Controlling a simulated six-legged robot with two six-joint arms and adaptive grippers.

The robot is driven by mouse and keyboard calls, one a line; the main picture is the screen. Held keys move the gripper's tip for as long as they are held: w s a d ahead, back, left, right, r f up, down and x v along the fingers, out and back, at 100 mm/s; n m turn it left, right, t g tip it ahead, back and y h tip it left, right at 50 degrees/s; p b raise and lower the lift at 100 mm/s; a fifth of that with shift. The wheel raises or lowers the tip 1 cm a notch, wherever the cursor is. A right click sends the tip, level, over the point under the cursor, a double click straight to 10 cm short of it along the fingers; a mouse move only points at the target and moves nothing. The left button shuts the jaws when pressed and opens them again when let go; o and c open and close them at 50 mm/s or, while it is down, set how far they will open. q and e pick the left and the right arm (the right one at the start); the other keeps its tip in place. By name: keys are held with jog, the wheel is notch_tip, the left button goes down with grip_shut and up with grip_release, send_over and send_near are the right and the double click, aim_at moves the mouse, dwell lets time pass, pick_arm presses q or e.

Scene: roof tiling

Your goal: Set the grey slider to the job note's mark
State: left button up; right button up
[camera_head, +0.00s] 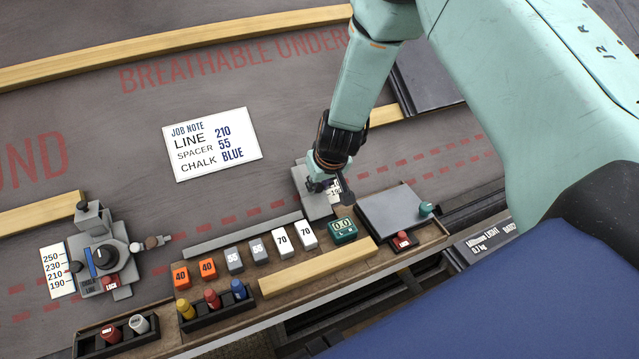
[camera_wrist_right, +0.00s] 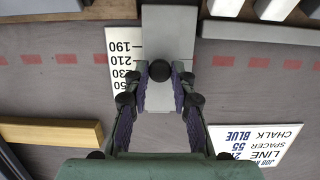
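The job note (camera_head: 212,144) lies on the roof underlay and reads LINE 210, SPACER 55, CHALK BLUE. The grey slider (camera_head: 312,196) is at the centre right, partly hidden by my right gripper (camera_head: 328,184). In the right wrist view my right gripper (camera_wrist_right: 161,72) has its fingertips on both sides of the dark round knob (camera_wrist_right: 160,70), seemingly touching it. The scale (camera_wrist_right: 124,66) beside the slider shows 190, 210, 230 and 250. The knob appears level with about 210 to 230; the exact setting is unclear. My left gripper is not in view.
A chalk-line device (camera_head: 104,262) with a dial and its own scale (camera_head: 58,271) stands at left. Numbered blocks (camera_head: 234,259), coloured chalk bottles (camera_head: 212,299) and a green display (camera_head: 342,231) line the front ledge. Wooden battens (camera_head: 180,46) cross the underlay.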

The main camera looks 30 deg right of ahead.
jog(key=o, duration=0.4)
jog(key=shift+w, duration=0.1)
jog(key=v, duration=1.2)
dwell(0.5)
dwell(0.5)
